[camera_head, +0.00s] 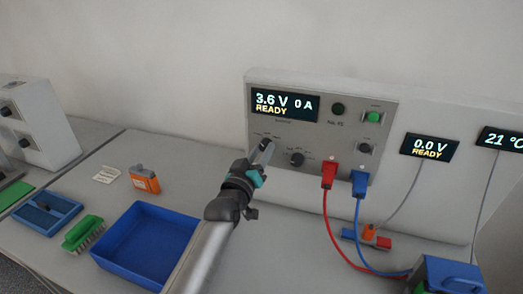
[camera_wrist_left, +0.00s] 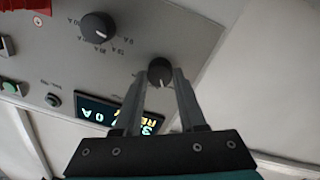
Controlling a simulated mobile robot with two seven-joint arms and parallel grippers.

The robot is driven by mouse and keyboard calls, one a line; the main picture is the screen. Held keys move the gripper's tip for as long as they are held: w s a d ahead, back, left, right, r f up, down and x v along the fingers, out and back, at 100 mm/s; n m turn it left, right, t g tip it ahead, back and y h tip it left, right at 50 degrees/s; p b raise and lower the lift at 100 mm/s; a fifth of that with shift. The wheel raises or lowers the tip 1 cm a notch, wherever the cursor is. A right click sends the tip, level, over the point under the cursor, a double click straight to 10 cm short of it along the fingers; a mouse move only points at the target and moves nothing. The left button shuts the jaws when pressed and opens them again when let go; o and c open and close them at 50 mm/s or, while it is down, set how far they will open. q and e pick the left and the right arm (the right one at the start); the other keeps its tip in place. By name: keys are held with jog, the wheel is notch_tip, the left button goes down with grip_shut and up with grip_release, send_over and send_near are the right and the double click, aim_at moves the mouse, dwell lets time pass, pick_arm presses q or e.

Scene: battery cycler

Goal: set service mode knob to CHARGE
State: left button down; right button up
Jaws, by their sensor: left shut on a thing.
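The cycler panel (camera_head: 325,120) stands against the wall. Its display (camera_head: 284,103) reads 3.6 V, 0 A, READY. My left gripper (camera_head: 266,147) reaches the dark knob below this display. In the left wrist view the round black knob (camera_wrist_left: 160,70) sits between the fingertips of my left gripper (camera_wrist_left: 161,78), which is shut on it. A light mark shows on the knob's face. The labels around it are too small or hidden to read, so its setting cannot be told. My right gripper is not in view.
A second knob (camera_head: 297,158) with current markings is to the right. Red plug (camera_head: 329,174) and blue plug (camera_head: 360,183) carry cables down to the bench.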

pick_arm(q)
jog(key=shift+n, duration=0.5)
jog(key=shift+c, duration=2.4)
grip_release()
jog(key=p+v, duration=0.1)
jog(key=v, duration=1.4)
jog(key=shift+s+a+f, duration=0.1)
